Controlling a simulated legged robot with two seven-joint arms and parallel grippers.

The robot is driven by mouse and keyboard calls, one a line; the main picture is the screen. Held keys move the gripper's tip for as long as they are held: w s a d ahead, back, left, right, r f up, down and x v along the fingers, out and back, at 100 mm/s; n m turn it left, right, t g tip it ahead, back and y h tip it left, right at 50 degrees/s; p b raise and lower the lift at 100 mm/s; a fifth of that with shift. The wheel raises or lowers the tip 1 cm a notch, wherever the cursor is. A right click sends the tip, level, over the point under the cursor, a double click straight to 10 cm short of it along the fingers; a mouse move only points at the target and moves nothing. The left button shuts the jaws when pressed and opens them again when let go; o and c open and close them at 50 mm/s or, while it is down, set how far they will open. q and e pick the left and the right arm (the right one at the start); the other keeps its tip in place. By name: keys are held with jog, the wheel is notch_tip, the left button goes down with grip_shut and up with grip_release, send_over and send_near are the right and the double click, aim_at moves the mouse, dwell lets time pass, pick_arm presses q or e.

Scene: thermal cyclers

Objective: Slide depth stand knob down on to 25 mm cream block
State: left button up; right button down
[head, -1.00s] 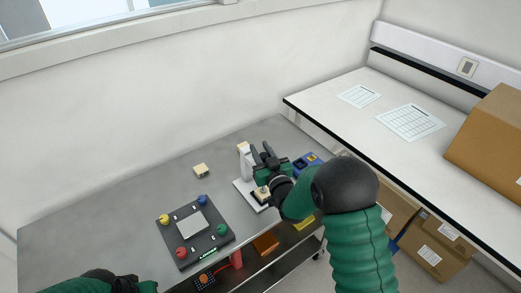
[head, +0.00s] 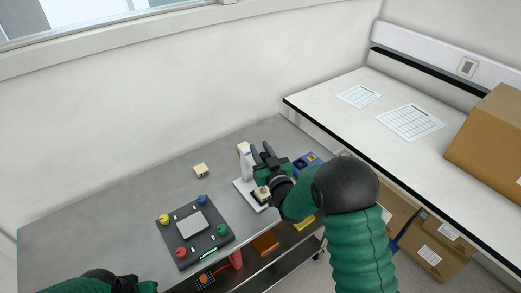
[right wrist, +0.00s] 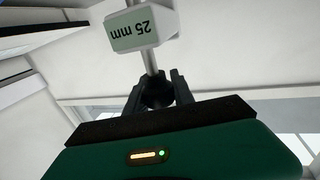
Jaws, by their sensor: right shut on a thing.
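The depth stand has a white base (head: 243,187) and an upright post (head: 246,166) with a cream top, on the grey table. A small cream block (head: 262,191) shows at its base, partly hidden by my right gripper (head: 266,158). In the right wrist view, my right gripper (right wrist: 158,88) is shut on a dark round knob (right wrist: 157,93) on a metal rod. A pale block marked "25 mm" (right wrist: 142,32), its text upside down, shows beyond the knob along the rod. My left gripper (head: 124,284) is at the bottom edge, its jaws unclear.
A dark panel (head: 180,240) with coloured knobs and a pale plate lies left of the stand. Another small cream block (head: 200,170) lies behind it. A blue item (head: 306,161) is right of the stand. The table's left part (head: 90,220) is clear.

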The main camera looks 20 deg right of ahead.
jog(key=shift+f+b, duration=0.2)
jog(key=shift+b, duration=0.45)
jog(key=shift+r, duration=0.1)
jog(key=c, duration=1.1)
grip_release()
jog(key=shift+o, duration=0.2)
jog(key=shift+s, duration=0.25)
jog(key=s+d+p, duration=0.1)
jog(key=s+p, duration=0.7)
jog(key=s, duration=0.8)
jog(key=shift+s+d+p, duration=0.15)
jog(key=shift+d+p, duration=0.1)
jog(key=shift+p, duration=0.1)
